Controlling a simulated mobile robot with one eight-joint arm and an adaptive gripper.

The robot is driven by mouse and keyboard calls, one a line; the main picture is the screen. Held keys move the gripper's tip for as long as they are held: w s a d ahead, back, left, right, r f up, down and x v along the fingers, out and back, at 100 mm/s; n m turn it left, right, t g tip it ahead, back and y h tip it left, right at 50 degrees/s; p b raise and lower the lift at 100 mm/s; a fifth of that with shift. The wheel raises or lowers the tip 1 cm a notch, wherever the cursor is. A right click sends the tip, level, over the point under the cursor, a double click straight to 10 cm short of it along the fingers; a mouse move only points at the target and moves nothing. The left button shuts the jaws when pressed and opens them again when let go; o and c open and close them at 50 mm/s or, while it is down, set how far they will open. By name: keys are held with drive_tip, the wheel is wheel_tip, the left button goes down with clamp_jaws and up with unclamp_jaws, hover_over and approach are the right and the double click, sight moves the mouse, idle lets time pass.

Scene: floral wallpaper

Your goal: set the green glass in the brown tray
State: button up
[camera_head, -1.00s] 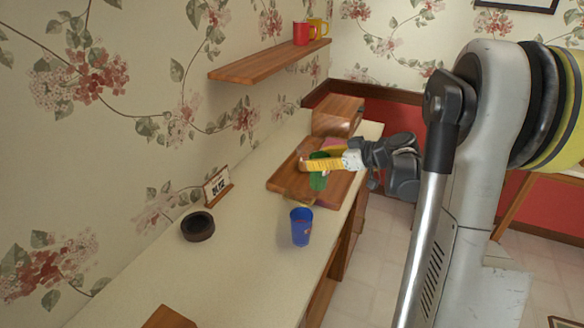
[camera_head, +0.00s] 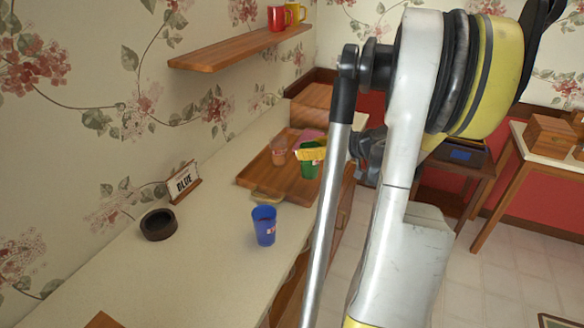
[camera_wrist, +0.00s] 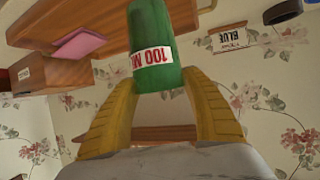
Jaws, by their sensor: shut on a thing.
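The green glass (camera_head: 309,168), with a red and white "100 M…" label, is between the yellow fingers of my gripper (camera_head: 311,151). In the wrist view the glass (camera_wrist: 165,45) sits between both fingers (camera_wrist: 165,105), which are shut on it. The brown tray (camera_head: 257,178) is a wooden board with raised edges on the counter. In the head view the glass overlaps the tray's right part; I cannot tell whether its base touches the tray. My arm hides part of the gripper and the area right of it.
A translucent brownish glass (camera_head: 278,153) stands in the tray, left of the green one. A pink item (camera_head: 312,135) and a wooden box (camera_head: 311,105) are behind. A blue cup (camera_head: 264,226), dark bowl (camera_head: 158,224) and "BLUE" sign (camera_head: 184,182) stand nearer. A shelf (camera_head: 240,48) hangs above.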

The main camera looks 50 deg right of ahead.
drive_tip(key=w+a+f+b, duration=0.1)
drive_tip(key=w+f+b, duration=0.2)
drive_tip(key=w+f, duration=0.2)
drive_tip(key=shift+f, duration=1.05)
drive_tip(key=shift+f+b, duration=0.2)
drive_tip(key=shift+b, duration=0.2)
drive_tip(key=o, duration=1.4)
drive_tip(key=shift+r, duration=0.1)
